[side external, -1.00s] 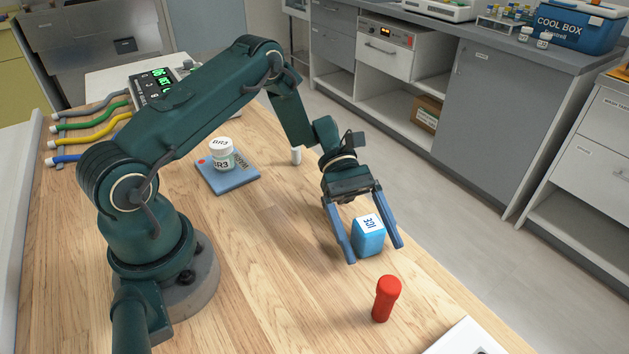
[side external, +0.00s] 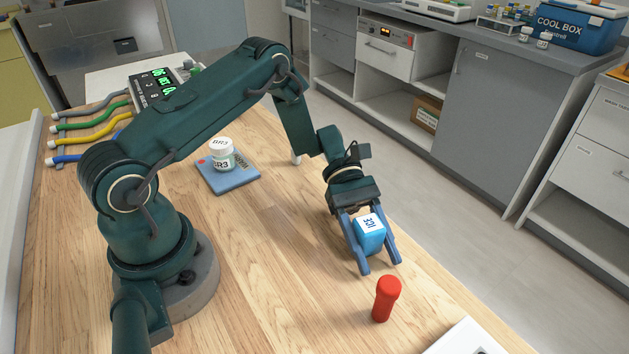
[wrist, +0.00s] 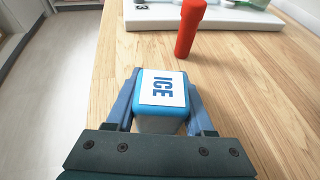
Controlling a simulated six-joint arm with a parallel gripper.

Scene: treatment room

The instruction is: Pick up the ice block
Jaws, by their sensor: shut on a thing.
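The ice block (side external: 369,235) is a blue cube with a white label reading ICE on top. My gripper (side external: 378,267) has its two blue fingers on either side of the block and is shut on it. In the wrist view the block (wrist: 162,98) sits between the fingers, label up, with its lower part hidden. The block is at or very near the wooden table top; I cannot tell whether there is a gap beneath it.
A red capped tube (side external: 386,299) stands just beyond the block. A white board (side external: 465,338) lies past it. A blue pad (side external: 233,181) holds a white BR3 jar (side external: 222,155). The table's edge runs close beside the gripper. Bare wood (side external: 270,270) lies between my base and the block.

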